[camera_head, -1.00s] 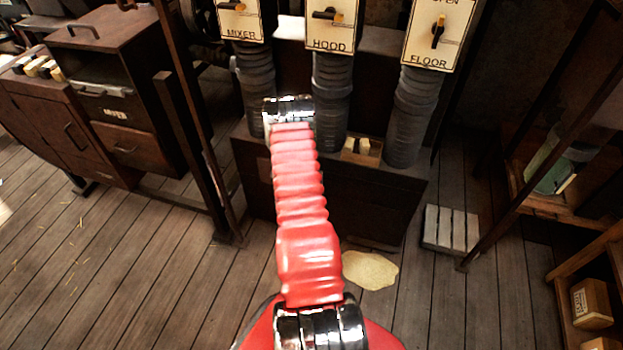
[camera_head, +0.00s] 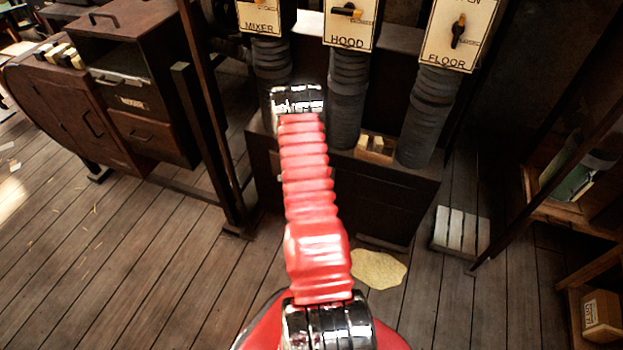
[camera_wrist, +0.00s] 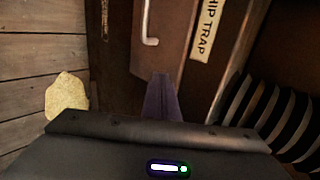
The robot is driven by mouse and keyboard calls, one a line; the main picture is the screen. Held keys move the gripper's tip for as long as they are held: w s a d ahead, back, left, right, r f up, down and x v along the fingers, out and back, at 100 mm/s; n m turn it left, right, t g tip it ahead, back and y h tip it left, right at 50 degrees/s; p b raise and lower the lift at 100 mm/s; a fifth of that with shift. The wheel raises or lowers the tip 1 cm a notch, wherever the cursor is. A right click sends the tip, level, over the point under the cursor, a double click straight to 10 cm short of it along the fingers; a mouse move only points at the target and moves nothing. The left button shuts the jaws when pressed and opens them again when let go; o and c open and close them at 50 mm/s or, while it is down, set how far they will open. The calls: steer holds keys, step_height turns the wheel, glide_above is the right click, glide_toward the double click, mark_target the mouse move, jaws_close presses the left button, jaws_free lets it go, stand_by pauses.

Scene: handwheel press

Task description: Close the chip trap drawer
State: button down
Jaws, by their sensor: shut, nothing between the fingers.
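The chip trap drawer (camera_wrist: 172,42) shows in the wrist view as a brown front with a pale metal handle (camera_wrist: 150,25) and a partly cut-off "CHIP TRAP" label (camera_wrist: 207,28), turned sideways. My gripper (camera_wrist: 161,78) is shut and empty. Its dark fingertips appear over the lower part of the drawer front, below the handle in the picture. I cannot tell whether they touch it, or how far out the drawer is. In the head view my red arm covers part of the dark cabinet (camera_head: 400,190) under the hoses, and the gripper itself does not show.
Ribbed hoses (camera_head: 348,95) rise from the cabinet to the MIXER, HOOD and FLOOR panels. A dark post (camera_head: 205,130) stands left of my arm. A yellowish patch (camera_head: 378,269) lies on the floor by the cabinet. A pale slatted block (camera_head: 461,230) is at right. Floor at left is mostly clear.

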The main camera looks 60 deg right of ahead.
steer(key=v, duration=0.9)
steer(key=shift+r, duration=0.15)
stand_by(0.4)
